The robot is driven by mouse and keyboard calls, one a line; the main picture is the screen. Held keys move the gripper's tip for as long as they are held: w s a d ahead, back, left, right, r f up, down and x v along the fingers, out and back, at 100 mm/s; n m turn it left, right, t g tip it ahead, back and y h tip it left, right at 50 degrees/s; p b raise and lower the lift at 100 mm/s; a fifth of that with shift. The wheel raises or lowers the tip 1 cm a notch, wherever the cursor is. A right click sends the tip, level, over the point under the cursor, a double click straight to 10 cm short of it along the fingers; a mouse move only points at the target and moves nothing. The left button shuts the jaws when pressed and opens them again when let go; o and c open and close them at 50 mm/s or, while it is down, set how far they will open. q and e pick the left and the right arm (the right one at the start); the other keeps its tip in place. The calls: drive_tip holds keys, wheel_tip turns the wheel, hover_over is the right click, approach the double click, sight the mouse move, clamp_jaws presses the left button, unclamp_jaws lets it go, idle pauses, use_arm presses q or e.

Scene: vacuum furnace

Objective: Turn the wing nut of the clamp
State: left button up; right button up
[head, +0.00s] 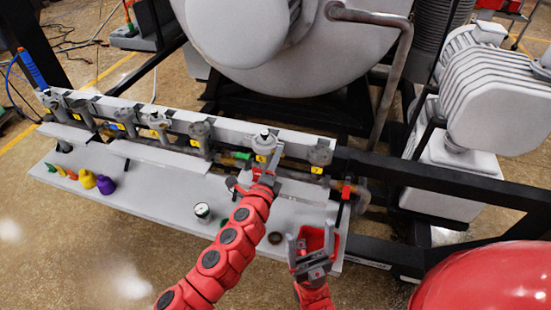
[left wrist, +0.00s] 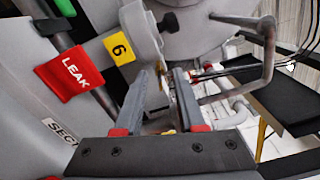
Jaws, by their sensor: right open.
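The grey clamp (left wrist: 140,30) shows at the top of the left wrist view, with a black wing-shaped nut (left wrist: 167,22) on its right side. My left gripper (left wrist: 165,74) is below the nut in that view, its two grey fingers apart with nothing seen held between them. In the head view my left gripper (head: 268,172) is just in front of a valve (head: 264,142) on the manifold; the nut is too small to make out there. My right gripper (head: 314,245) is open and empty over the right end of the shelf.
A red LEAK tag (left wrist: 75,72) and a yellow 6 label (left wrist: 120,47) are near the clamp. The grey shelf (head: 150,190) holds small coloured caps at left, a white round gauge (head: 202,211) and a dark ring (head: 275,238). A bent pipe (head: 395,75) rises behind.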

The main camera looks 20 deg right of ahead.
use_arm(q)
clamp_jaws()
drive_tip(key=n, duration=0.2)
drive_tip(key=shift+a+f+n, duration=0.1)
drive_tip(key=shift+n, duration=0.6)
